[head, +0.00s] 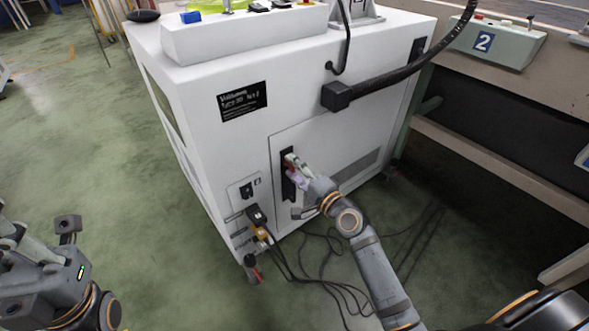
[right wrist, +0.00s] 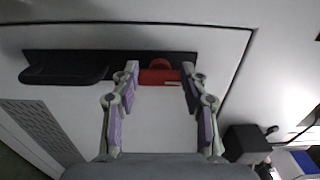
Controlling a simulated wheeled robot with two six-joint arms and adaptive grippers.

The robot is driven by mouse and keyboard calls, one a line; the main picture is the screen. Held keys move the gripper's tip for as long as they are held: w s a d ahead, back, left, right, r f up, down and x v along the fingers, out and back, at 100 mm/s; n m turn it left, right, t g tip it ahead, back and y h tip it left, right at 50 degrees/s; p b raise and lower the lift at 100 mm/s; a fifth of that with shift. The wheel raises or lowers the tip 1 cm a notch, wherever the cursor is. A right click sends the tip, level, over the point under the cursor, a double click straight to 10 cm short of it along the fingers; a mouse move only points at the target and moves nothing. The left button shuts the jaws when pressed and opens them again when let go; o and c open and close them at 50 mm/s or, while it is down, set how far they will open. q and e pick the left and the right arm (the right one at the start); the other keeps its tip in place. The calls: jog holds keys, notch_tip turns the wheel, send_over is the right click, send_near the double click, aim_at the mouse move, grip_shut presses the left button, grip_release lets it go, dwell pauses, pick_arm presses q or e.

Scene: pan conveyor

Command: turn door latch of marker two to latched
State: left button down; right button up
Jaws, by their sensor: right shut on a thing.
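The white marker cabinet (head: 215,150) has a dark label whose small text I cannot read surely. Its front door (head: 330,135) carries a black latch plate (head: 288,180). In the right wrist view, a red latch (right wrist: 160,76) lies along the dark plate, beside a black handle (right wrist: 65,73). My right gripper (head: 291,160) is at the latch plate; in the right wrist view its fingers (right wrist: 160,80) stand on both sides of the red latch, shut on it. My left arm (head: 50,280) is at the lower left of the head view; its fingertips do not show clearly.
A thick black cable (head: 400,75) leaves the cabinet front to the right. Plugs (head: 257,217) sit at the lower left of the door, with loose cables (head: 325,285) on the floor. A box marked 2 (head: 485,42) stands at the right.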

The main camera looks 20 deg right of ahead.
jog(key=o, duration=1.2)
jog(key=shift+c, duration=0.2)
jog(key=shift+s+d, duration=0.1)
jog(key=shift+s, duration=0.15)
jog(key=v, duration=1.1)
jog(key=shift+s, duration=0.25)
